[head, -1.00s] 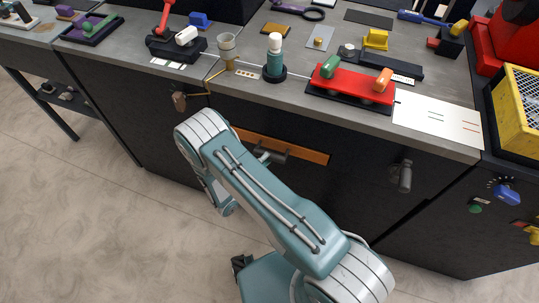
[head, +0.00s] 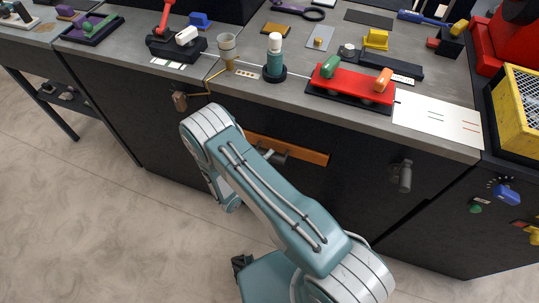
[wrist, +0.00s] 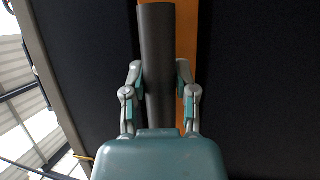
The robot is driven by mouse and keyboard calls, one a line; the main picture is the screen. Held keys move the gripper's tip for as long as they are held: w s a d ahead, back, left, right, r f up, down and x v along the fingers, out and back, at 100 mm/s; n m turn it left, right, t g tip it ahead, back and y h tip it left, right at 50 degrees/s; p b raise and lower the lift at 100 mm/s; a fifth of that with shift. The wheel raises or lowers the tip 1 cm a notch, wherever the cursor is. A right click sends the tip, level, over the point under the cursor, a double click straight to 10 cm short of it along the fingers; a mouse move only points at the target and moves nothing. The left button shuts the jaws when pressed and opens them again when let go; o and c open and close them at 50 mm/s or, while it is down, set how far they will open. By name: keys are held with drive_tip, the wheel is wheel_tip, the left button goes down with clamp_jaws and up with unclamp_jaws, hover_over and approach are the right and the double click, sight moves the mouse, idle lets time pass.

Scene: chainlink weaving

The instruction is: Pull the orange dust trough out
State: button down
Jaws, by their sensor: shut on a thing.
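The orange dust trough (head: 305,153) shows in the head view as a long orange front strip set in the dark cabinet face below the worktop. My arm hides its left end. A dark grey bar handle (head: 279,158) stands out from its front. In the wrist view the handle (wrist: 156,30) runs up the middle, with the trough's orange front (wrist: 204,35) behind it. My gripper (wrist: 158,72) is shut on the handle, one finger on each side. In the head view my arm mostly hides the gripper.
Another grey handle (head: 402,176) juts from the cabinet to the right. A red tray (head: 352,85), a teal bottle (head: 274,58) and a cup (head: 227,50) stand near the worktop's front edge. The floor (head: 110,240) in front is clear.

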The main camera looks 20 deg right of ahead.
drive_tip(key=s+a, duration=0.7)
drive_tip(key=s, duration=0.3)
drive_tip(key=s+a, duration=0.8)
drive_tip(key=s, duration=0.3)
drive_tip(key=shift+f, duration=0.15)
drive_tip(key=shift+c, duration=2)
unclamp_jaws()
drive_tip(key=shift+s+a, duration=0.1)
drive_tip(key=shift+a, duration=0.05)
drive_tip(key=v, duration=1.2)
